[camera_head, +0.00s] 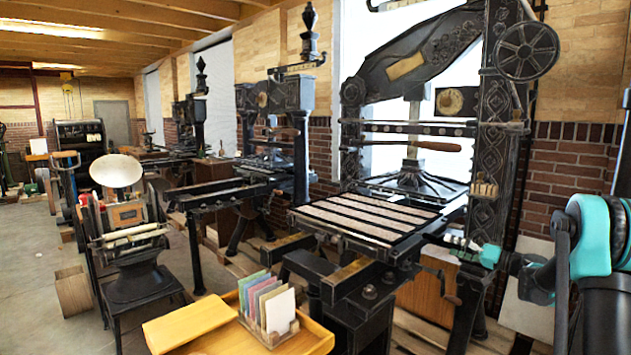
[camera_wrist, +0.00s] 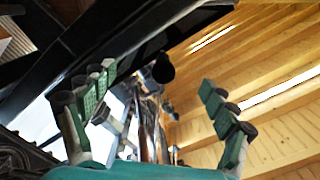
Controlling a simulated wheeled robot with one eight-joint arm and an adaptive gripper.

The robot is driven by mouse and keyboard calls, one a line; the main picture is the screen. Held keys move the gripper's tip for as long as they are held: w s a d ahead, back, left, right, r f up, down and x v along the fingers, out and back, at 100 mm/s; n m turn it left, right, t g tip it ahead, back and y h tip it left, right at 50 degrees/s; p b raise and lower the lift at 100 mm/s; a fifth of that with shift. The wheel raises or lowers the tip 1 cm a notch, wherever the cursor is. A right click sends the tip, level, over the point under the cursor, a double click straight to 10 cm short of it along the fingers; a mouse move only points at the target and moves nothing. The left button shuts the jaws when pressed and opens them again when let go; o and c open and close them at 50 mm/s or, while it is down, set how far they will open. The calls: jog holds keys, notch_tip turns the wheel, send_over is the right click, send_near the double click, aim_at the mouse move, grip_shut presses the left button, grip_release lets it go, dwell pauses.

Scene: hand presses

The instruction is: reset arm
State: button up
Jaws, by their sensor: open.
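My gripper (camera_head: 452,241) is at the right of the head view, in front of the large black hand press (camera_head: 490,130) and beside the right edge of its bed. In the wrist view my gripper (camera_wrist: 158,88) has its two green-padded fingers wide apart with nothing held between them. My arm, black with teal joints, comes in from the right edge. Whether the fingers touch the press cannot be told from the head view.
A wooden tray (camera_head: 312,343) holds colored cards (camera_head: 268,303) in a rack at the front. A yellow block (camera_head: 190,323) lies left of it. A smaller press with a round disc (camera_head: 117,172) stands at left. Open floor (camera_head: 30,270) shows at far left.

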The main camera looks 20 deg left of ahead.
jog(key=shift+s+d, duration=0.1)
jog(key=shift+d, duration=0.2)
jog(key=s+d+f+m+g+h, duration=0.1)
jog(key=s+f+h, duration=0.25)
jog(key=s, duration=0.75)
jog(key=s+d+f+m+g+h, duration=0.1)
jog(key=s+f+h, duration=0.25)
jog(key=s, duration=0.75)
jog(key=s+d+f+m+h, duration=0.1)
jog(key=s+d+f+h, duration=0.2)
jog(key=s+d, duration=0.2)
jog(key=s+d+f+m+h, duration=0.1)
jog(key=s+d+f+h, duration=0.2)
jog(key=s, duration=0.9)
jog(key=s+d+f+h, duration=0.4)
jog(key=s+d, duration=0.3)
jog(key=s, duration=0.2)
jog(key=shift+s+d+f+m, duration=0.15)
jog(key=shift+d+f+m, duration=0.1)
jog(key=shift+f+m, duration=0.25)
